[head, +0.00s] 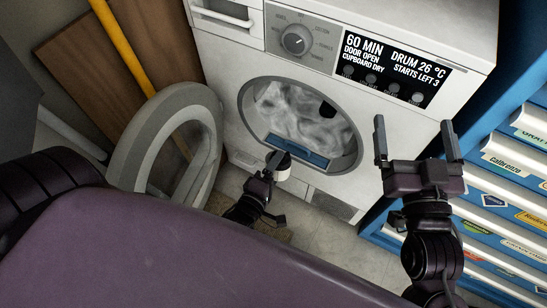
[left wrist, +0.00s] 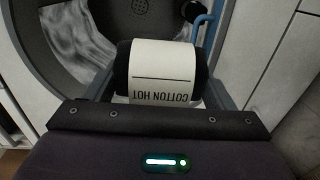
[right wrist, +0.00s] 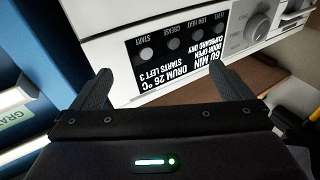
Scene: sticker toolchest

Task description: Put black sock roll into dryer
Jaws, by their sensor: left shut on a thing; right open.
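The black sock roll (left wrist: 124,72) has a white band reading COTTON HOT, seen upside down in the left wrist view. My left gripper (head: 277,164) is shut on the roll, which also shows small in the head view (head: 282,172). It is held in front of the lower rim of the dryer's opening; whether it touches the rim I cannot tell. The white dryer (head: 222,62) has its round grey door (head: 200,103) swung open to the left. Its drum (head: 305,115) looks shiny grey inside. My right gripper (head: 414,138) is open and empty before the dryer's right side.
A blue part (head: 298,151) lies along the opening's lower edge. The display (head: 390,70) reads DOOR OPEN. A blue toolchest with white, stickered drawers (head: 515,165) stands to the right. A yellow pole (head: 125,48) and a brown board (head: 75,65) lean behind the door.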

